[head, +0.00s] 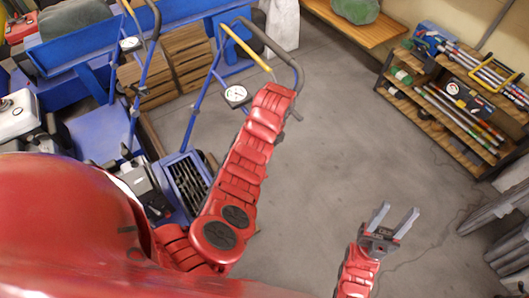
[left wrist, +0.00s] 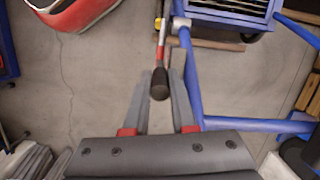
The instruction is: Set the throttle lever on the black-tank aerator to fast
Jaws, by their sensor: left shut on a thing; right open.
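The blue-framed aerator (head: 186,182) stands left of centre in the head view, with a dark curved handlebar (head: 292,68) and a round white dial (head: 236,95). My left arm reaches up across it to the handlebar, hiding part of the frame and the left gripper. In the left wrist view my left gripper (left wrist: 165,72) is shut on a throttle lever (left wrist: 160,84) with a red shaft and black knob. The knob sits between the fingers. The lever's setting marks cannot be read. My right gripper (head: 395,220) is open and empty above the floor.
Another blue machine with a dial (head: 130,43) stands at left near wooden crates (head: 178,65). A shelf (head: 455,95) with tools and bottles is at right, a wooden bench (head: 365,22) at the back. The grey floor between is clear.

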